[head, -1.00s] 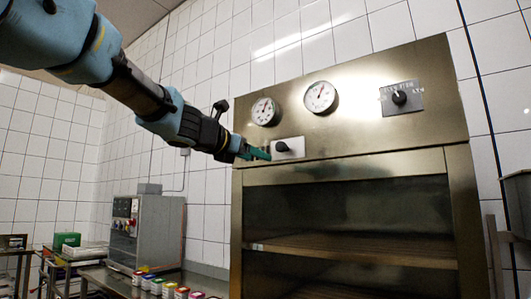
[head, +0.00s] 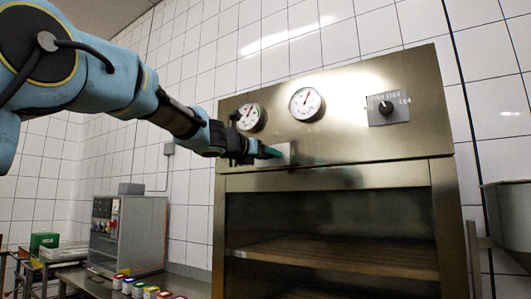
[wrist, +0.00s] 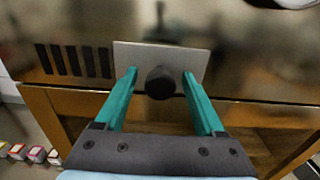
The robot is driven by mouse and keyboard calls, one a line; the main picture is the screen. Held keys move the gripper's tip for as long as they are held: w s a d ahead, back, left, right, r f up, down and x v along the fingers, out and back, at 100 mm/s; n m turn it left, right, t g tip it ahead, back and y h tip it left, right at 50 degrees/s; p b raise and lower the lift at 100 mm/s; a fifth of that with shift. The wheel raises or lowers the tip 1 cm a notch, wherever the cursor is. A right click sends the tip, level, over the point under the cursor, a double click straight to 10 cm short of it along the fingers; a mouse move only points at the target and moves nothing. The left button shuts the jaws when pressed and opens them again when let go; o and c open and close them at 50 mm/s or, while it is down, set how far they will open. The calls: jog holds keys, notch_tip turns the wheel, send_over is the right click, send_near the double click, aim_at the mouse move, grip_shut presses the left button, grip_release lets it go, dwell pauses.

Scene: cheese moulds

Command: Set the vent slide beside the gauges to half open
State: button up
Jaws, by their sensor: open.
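The vent slide is a pale metal plate (wrist: 150,55) with a round black knob (wrist: 160,84), low on the cabinet's front panel. Dark upright vent slots (wrist: 72,61) show open to the left of the plate in the wrist view. My gripper (wrist: 159,73) is open, with one green finger on each side of the knob and gaps between them. In the head view my gripper (head: 268,153) is in front of the plate (head: 285,151) and hides the knob. The two round gauges (head: 250,116) (head: 306,103) sit just above.
A dial on a grey plate (head: 387,108) is at the panel's right. Below the panel is the cabinet's open bay with a wooden shelf (head: 335,257). A grey control box (head: 128,232) and several small coloured blocks (head: 135,286) stand at lower left.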

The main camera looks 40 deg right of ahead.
grip_shut()
dwell(0.6)
jog(key=shift+w, duration=0.1)
dwell(0.8)
